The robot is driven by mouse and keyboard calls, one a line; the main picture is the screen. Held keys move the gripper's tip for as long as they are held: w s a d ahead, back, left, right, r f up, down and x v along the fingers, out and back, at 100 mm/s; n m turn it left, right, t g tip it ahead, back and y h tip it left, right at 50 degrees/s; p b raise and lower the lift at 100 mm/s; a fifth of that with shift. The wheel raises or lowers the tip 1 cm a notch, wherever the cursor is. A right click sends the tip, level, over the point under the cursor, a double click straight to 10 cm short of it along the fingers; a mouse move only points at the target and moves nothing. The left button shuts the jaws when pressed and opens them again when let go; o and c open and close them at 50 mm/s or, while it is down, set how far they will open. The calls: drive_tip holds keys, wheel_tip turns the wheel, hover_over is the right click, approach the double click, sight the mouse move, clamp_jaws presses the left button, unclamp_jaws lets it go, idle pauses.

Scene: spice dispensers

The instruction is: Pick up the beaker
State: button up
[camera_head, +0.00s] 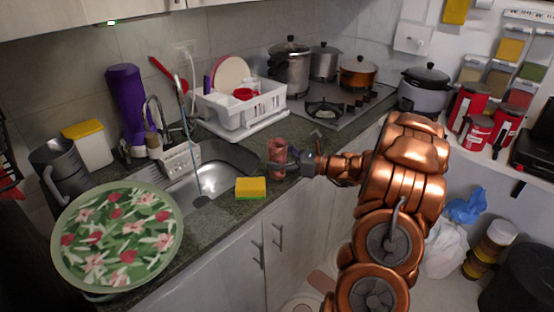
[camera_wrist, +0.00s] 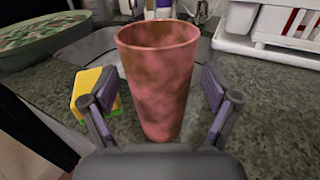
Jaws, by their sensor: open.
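The beaker (camera_wrist: 158,85) is a reddish-brown, mottled tapered cup. It stands upright on the dark speckled counter (camera_wrist: 268,115). In the head view the beaker (camera_head: 277,152) is near the counter's front edge, right of the sink. My gripper (camera_head: 288,164) reaches it from the right. In the wrist view my gripper (camera_wrist: 160,98) is open, with one finger on each side of the beaker. A gap shows between each finger and the beaker's wall.
A yellow and green sponge (camera_head: 251,187) lies close by on the counter's front edge. The sink (camera_head: 213,185) is to the left. A white dish rack (camera_head: 240,118) stands behind. A stove with pots (camera_head: 358,74) is at the back right. A large floral plate (camera_head: 118,238) is front left.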

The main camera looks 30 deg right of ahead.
drive_tip(key=shift+c, duration=0.3)
drive_tip(key=c, duration=1.2)
drive_tip(key=shift+r, duration=0.1)
